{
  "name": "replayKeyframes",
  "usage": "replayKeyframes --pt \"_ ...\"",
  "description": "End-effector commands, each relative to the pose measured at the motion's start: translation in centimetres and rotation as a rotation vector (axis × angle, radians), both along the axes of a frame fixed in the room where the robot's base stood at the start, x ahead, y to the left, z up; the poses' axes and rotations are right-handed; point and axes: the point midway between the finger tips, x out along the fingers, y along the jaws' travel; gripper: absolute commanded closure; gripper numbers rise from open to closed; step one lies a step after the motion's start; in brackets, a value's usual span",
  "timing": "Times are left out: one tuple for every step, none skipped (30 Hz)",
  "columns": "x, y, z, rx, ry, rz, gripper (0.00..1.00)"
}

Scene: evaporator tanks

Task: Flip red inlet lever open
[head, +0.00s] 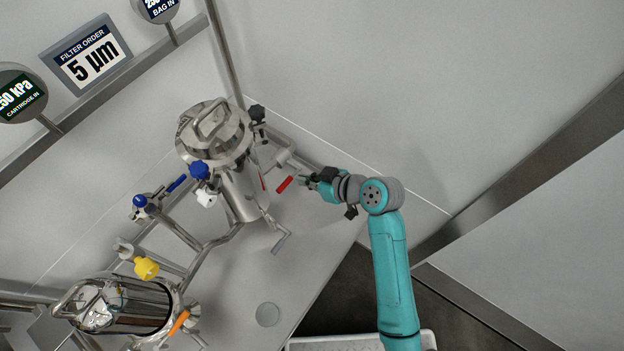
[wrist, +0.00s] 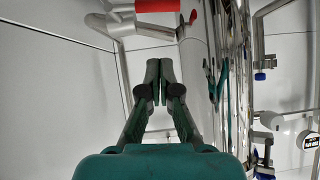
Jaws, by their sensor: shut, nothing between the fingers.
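The red inlet lever (head: 285,184) sticks out to the right of the upright steel tank (head: 243,190) in the head view. In the wrist view, the red lever handle (wrist: 155,6) crosses the top edge, partly cut off, on a steel pipe (wrist: 127,25). My gripper (head: 304,181) is just right of the lever's end in the head view. In the wrist view my gripper (wrist: 159,70) has its fingertips together with nothing between them, below the red handle in the picture.
A blue lever (head: 177,184), a yellow knob (head: 146,268) and an orange handle (head: 179,322) sit on the pipework at left. A second steel vessel (head: 120,305) lies lower left. A round clear disc (head: 268,314) is on the bench. Walls stand behind.

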Motion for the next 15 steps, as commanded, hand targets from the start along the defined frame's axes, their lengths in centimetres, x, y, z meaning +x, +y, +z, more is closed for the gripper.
replayKeyframes --pt "0.4 0.8 -0.6 0.0 0.003 0.003 1.0" --pt "0.7 1.2 -0.9 0.0 0.002 0.003 1.0" --pt "1.0 1.7 -1.3 0.0 0.003 0.003 1.0" --pt "1.3 2.1 -1.6 0.0 0.001 0.003 1.0" --pt "1.6 2.5 -1.9 -0.001 0.001 0.002 1.0" --pt "1.9 3.0 -2.4 0.0 0.002 0.003 1.0" --pt "2.2 3.3 -2.7 -0.001 0.002 0.002 1.0" --pt "2.4 3.7 -2.9 -0.001 0.002 0.002 1.0" --pt "2.6 4.0 -3.5 0.0 0.003 0.001 1.0" --pt "2.5 4.0 -4.0 0.0 0.003 0.0 1.0" --pt "2.5 4.0 -4.5 -0.001 0.004 0.0 1.0" --pt "2.5 4.1 -5.0 -0.001 0.003 -0.001 1.0" --pt "2.6 4.2 -5.3 -0.001 0.003 -0.001 1.0" --pt "2.6 4.2 -5.6 0.0 0.003 0.0 1.0" --pt "2.6 4.3 -6.0 0.0 0.003 0.0 1.0"
